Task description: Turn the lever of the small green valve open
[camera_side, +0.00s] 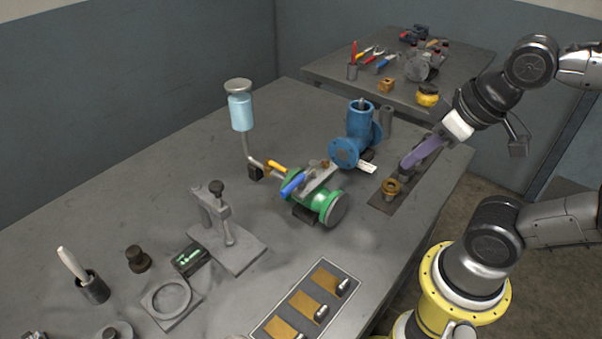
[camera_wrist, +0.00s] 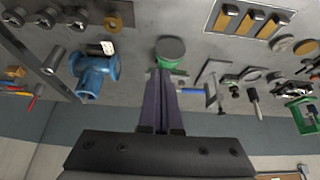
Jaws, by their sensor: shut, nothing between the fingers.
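The green valve (camera_side: 325,199) lies on the grey bench with a round grey end face toward the front right. A blue lever (camera_side: 292,185) and a grey flat bar lie over its top. My gripper (camera_side: 404,166) has long purple fingers, shut and empty. It is above the bench's right side, apart from the valve and to its right. The shut fingers also show in the wrist view (camera_wrist: 160,75).
A larger blue valve (camera_side: 345,152) stands behind the green one, near my gripper. A brass ring fitting (camera_side: 391,187) sits below my fingers. A grey stand (camera_side: 235,247) is front left.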

